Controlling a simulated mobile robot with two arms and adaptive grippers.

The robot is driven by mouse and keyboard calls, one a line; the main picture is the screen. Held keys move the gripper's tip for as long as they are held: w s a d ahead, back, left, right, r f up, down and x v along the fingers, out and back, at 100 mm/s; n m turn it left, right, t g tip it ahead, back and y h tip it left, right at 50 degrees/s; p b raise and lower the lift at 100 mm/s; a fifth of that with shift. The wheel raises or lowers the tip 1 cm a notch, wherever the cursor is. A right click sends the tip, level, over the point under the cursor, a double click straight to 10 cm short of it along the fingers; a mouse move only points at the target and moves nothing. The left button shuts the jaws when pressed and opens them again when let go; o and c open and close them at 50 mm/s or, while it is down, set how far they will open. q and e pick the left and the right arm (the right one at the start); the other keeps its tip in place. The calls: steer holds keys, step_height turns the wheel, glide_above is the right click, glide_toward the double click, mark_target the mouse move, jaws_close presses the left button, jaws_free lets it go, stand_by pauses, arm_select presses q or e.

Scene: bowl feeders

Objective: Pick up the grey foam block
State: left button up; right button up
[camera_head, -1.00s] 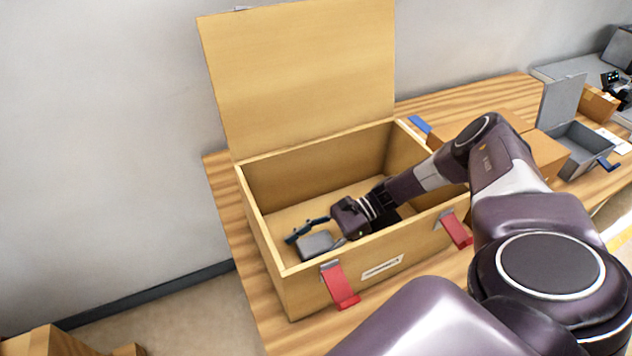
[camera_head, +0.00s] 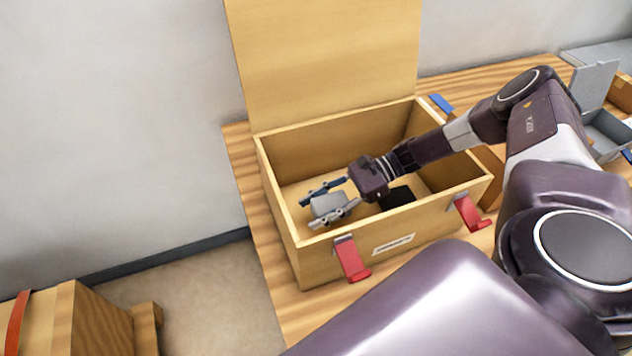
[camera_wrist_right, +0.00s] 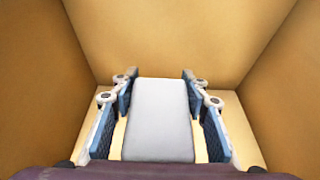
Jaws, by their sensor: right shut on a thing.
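The grey foam block (camera_head: 328,203) is between the fingers of my right gripper (camera_head: 327,204), inside the open wooden box (camera_head: 280,225). In the right wrist view the block (camera_wrist_right: 160,118) is a pale grey slab with a finger of my right gripper (camera_wrist_right: 160,105) along each side. The gripper is shut on it. In the head view the block appears near the box's left end; whether it touches the floor of the box I cannot tell. My left gripper is not in view.
The box's lid (camera_head: 325,60) stands open at the back. Red latches (camera_head: 350,260) hang on the front wall. A black item (camera_head: 397,196) lies in the box, right of the gripper. A grey open case (camera_head: 606,130) stands at the right. A wooden crate (camera_head: 85,320) is at the lower left.

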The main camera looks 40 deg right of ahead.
step_height(320, 180, up, 9)
steer(key=p, duration=0.3)
steer(key=shift+f, duration=0.15)
steer(key=shift+r+p, duration=2.35)
steer(key=shift+r, duration=0.3)
